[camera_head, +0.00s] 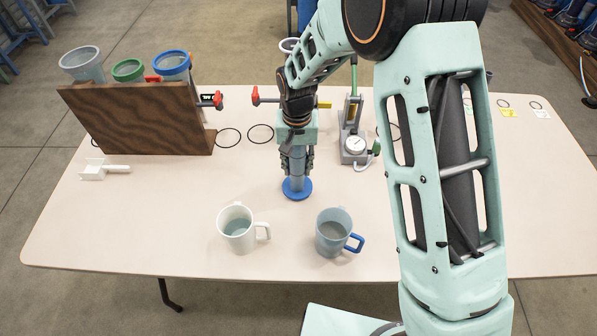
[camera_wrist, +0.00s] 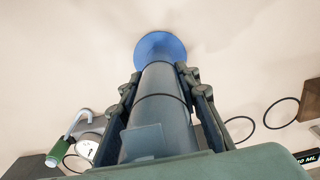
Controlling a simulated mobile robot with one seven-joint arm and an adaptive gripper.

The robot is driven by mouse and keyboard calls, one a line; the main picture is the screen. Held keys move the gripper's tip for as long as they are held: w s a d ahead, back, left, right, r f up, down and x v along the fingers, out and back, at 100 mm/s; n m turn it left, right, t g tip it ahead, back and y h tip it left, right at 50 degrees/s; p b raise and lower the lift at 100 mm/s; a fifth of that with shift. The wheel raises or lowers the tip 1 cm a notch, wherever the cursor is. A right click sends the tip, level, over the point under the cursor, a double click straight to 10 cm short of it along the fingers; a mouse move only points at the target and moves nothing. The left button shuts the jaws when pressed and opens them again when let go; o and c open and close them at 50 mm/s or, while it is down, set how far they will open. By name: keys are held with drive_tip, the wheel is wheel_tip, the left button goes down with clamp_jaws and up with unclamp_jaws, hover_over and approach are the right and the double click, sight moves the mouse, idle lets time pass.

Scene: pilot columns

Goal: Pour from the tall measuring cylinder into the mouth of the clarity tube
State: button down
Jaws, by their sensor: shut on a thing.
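The tall measuring cylinder (camera_head: 297,172) is grey-blue with a round blue base and is upright. My gripper (camera_head: 297,155) is shut around its body from above. In the wrist view the cylinder (camera_wrist: 160,110) runs between the fingers of my gripper (camera_wrist: 160,82), with its blue base at the far end. I cannot tell whether the base touches the table. Its mouth is hidden by my gripper and wrist. I cannot tell which vessel is the clarity tube; a pale round rim (camera_head: 288,45) shows partly behind my arm.
A white mug (camera_head: 237,228) and a blue-handled mug (camera_head: 333,232) stand in front. A wooden panel (camera_head: 140,120) at left has grey, green and blue-rimmed columns behind it. A gauge stand (camera_head: 354,145) is close right of my gripper. A white holder (camera_head: 100,170) lies at left.

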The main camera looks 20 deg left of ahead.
sight(297, 154)
drive_tip(key=shift+r+p, duration=1.3)
drive_tip(key=shift+r, duration=1.2)
